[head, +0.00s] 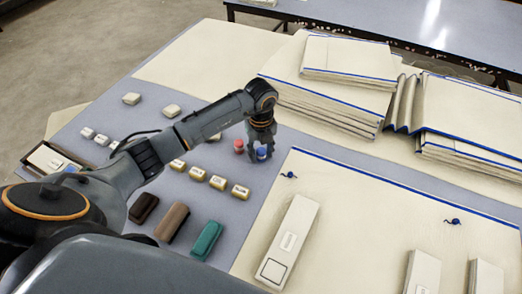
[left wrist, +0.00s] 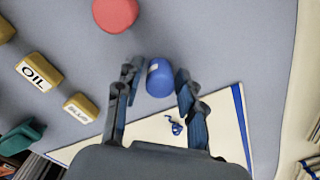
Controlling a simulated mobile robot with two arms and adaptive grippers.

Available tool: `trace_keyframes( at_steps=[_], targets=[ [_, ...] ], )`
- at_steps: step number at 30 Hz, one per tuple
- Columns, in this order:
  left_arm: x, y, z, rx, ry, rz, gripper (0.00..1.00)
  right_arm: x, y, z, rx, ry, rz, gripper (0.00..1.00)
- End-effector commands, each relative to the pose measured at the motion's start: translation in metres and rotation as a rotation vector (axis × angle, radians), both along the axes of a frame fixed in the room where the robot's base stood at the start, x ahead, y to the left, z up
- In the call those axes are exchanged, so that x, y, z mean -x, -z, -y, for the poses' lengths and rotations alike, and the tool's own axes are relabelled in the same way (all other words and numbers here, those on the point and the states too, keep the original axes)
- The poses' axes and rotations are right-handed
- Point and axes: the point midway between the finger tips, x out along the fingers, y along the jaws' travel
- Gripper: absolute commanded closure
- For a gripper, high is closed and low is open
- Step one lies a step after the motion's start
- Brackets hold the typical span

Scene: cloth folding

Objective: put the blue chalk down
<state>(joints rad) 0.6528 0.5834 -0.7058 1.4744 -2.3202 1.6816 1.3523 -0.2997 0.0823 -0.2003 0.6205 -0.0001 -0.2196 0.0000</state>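The blue chalk (head: 262,152) is a short blue cylinder with a pale label, low over or on the grey-blue mat, right of the red chalk (head: 238,145). In the left wrist view the blue chalk (left wrist: 159,79) sits between the two fingers of my left gripper (left wrist: 159,82). The fingers look spread around it, with a narrow gap at the left finger; contact on the right is hard to tell. My left gripper (head: 262,150) points down in the head view and partly hides the chalk. My right gripper is not in view.
Several yellow labelled blocks (head: 218,182) lie left of the gripper. A dark, a brown and a teal eraser (head: 207,240) lie nearer. A cream cloth (head: 345,215) with a blue edge lies to the right. Folded cloth stacks (head: 345,75) stand behind. A small blue thread (head: 289,175) is nearby.

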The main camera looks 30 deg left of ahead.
Motion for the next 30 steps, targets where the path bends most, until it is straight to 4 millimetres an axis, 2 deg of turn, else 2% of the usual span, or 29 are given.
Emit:
trace_keyframes(
  at_steps=[8, 13, 17, 24, 30],
  targets=[
    [0.0, 0.0, 0.0, 0.0, -0.001, 0.0, 0.5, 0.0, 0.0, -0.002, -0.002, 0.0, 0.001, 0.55],
    [-0.001, -0.01, 0.0, 0.001, -0.001, 0.004, 0.5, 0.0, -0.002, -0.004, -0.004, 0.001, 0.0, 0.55],
    [-0.001, -0.032, -0.001, -0.001, 0.001, 0.005, 0.5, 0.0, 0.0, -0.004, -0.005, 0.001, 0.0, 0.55],
    [-0.001, -0.084, -0.001, 0.0, 0.0, 0.006, 0.5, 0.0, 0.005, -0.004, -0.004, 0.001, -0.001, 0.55],
    [-0.001, -0.114, 0.0, 0.001, -0.001, 0.004, 0.5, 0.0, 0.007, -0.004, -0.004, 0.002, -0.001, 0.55]
  ],
)
